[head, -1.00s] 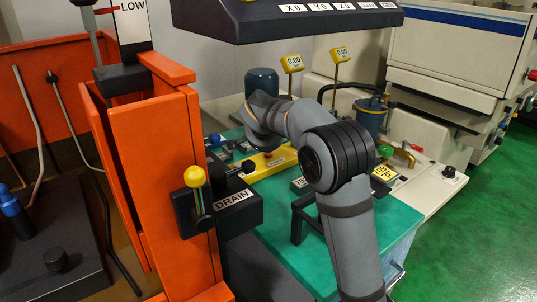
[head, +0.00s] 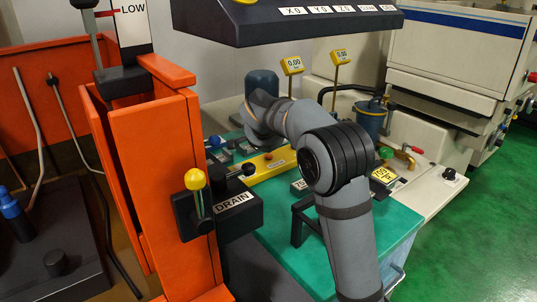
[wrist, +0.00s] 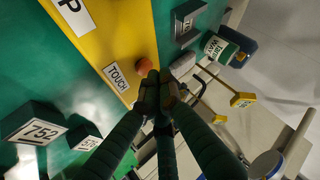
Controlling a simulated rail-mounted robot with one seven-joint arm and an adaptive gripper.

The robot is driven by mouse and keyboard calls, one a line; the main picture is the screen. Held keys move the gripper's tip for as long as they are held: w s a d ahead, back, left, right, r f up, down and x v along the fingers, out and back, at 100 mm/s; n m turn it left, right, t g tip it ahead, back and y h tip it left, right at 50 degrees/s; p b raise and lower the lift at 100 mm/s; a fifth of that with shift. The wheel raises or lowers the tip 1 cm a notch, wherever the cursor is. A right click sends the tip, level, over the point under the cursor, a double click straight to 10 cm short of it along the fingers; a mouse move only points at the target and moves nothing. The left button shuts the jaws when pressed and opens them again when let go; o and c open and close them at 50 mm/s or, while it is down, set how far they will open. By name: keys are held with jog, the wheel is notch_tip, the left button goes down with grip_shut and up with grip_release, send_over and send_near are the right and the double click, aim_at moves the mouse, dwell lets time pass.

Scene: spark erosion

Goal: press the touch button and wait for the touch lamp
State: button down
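An orange round touch button (wrist: 145,66) sits on a yellow panel (wrist: 112,40), beside a white label reading TOUCH (wrist: 117,77). In the head view the yellow panel (head: 248,178) lies on the green table beyond my arm, with a small red-orange button (head: 268,156) on it. My gripper (wrist: 157,78) has its dark fingers together, tips right beside the button, at the panel's edge. I cannot tell whether they touch it. No object shows between the fingers. In the head view my gripper is hidden behind my arm. I cannot make out a touch lamp in either view.
Dark blocks with number labels (wrist: 33,122) stand on the green table. A yellow-knobbed DRAIN lever (head: 196,190) and orange tank walls (head: 160,180) are at the left. Yellow gauges on posts (head: 291,66) and a blue canister (head: 369,117) stand behind. A dark overhead panel (head: 290,22) hangs above.

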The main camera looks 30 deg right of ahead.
aim_at(268, 156)
jog(key=shift+r, duration=0.25)
jog(key=shift+r+p, duration=1.8)
jog(key=shift+r, duration=0.8)
jog(key=shift+f, duration=0.2)
